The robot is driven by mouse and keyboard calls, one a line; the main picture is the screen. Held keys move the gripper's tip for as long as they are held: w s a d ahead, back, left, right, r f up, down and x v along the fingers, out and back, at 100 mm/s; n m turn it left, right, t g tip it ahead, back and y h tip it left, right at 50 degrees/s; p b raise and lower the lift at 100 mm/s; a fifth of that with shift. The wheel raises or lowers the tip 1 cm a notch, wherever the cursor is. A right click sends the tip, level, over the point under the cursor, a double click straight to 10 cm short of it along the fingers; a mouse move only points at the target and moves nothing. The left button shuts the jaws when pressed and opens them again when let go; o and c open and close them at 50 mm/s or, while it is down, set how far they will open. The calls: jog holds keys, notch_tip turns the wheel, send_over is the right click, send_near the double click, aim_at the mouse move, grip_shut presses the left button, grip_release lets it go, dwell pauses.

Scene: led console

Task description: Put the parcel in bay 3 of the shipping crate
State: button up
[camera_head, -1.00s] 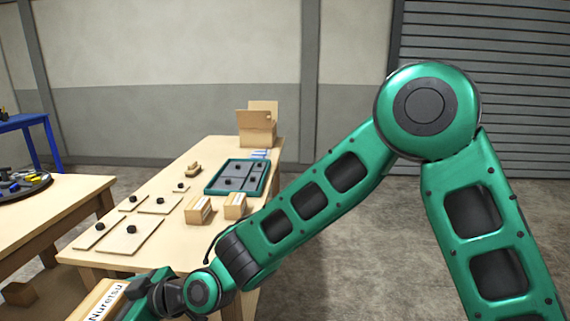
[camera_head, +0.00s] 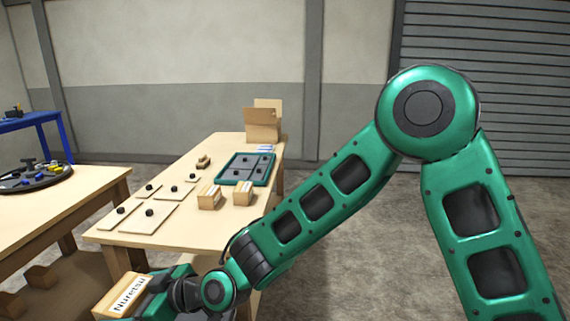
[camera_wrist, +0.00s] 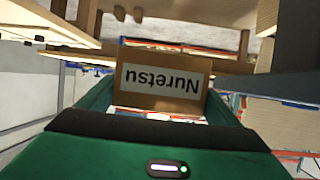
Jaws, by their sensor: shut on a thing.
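My gripper (camera_head: 160,288) is at the lower left of the head view, shut on a cardboard parcel (camera_head: 122,297) with a white label reading "Nuretsu". The parcel is held in the air in front of the near edge of the wooden table. In the wrist view the parcel (camera_wrist: 160,100) sits between the green jaws, its label upside down. A teal-rimmed tray with grey compartments (camera_head: 224,172) lies on the table toward its far right; dark knobs stand in it. An open cardboard box (camera_head: 262,125) stands at the table's far end. I cannot tell which of these is the shipping crate; no bay numbers are readable.
Two small boxes (camera_head: 209,198) (camera_head: 243,193) stand in front of the tray. Flat boards with dark knobs (camera_head: 135,217) lie on the table's left part. Another table (camera_head: 70,200) with a round dark tray (camera_head: 38,178) is at left. A blue table (camera_head: 25,122) stands behind.

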jog(key=w+d+f+m+t+h, duration=0.1)
jog(key=w+d+f+m+t, duration=0.25)
jog(key=w+d, duration=0.4)
jog(key=w+d+f+m+t+h, duration=0.1)
jog(key=w+d+f+m+t, duration=0.1)
jog(key=w+d+f, duration=0.45)
jog(key=w+d+f+m+t+h, duration=0.2)
jog(key=w+d, duration=0.4)
jog(key=d, duration=0.4)
jog(key=w+d+f+m+t+h, duration=0.25)
jog(key=w+d, duration=0.35)
jog(key=d, duration=0.3)
jog(key=w+d+m+t+h, duration=0.1)
jog(key=w+d+m+h, duration=0.15)
jog(key=d, duration=1.25)
jog(key=w+d+m+h, duration=0.1)
jog(key=d+m+h, duration=0.3)
jog(key=d, duration=1.1)
jog(key=shift+n, duration=0.25)
jog(key=v, duration=0.5)
jog(key=shift+s+a, duration=0.15)
jog(key=shift+s, duration=0.25)
